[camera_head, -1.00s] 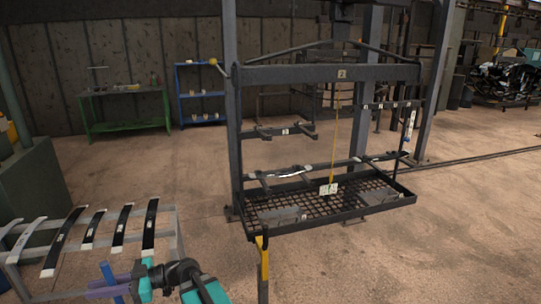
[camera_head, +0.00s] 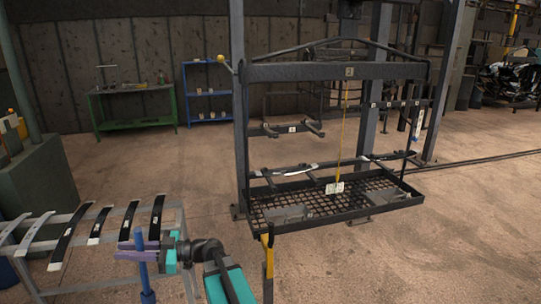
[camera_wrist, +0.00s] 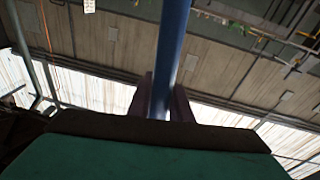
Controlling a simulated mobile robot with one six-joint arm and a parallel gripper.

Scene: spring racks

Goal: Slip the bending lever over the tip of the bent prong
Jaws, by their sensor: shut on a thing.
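The blue bending lever (camera_head: 144,270) stands nearly upright in my gripper (camera_head: 136,250), at the lower left of the head view. The purple fingers are shut on it. In the wrist view the lever (camera_wrist: 170,45) runs up out of the picture between the fingers (camera_wrist: 160,102). The hanging rack (camera_head: 335,72) stands to the right and farther back, apart from the lever. Its prongs (camera_head: 314,128) stick out from a crossbar and from a lower rail. I cannot tell which prong is bent.
A stand with several dark leaf springs (camera_head: 112,226) is close behind and left of my gripper. A yellow post (camera_head: 268,256) stands at the rack basket's (camera_head: 350,208) near corner. A green bench (camera_head: 135,122) and blue shelf (camera_head: 208,92) are at the back wall. The floor between is clear.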

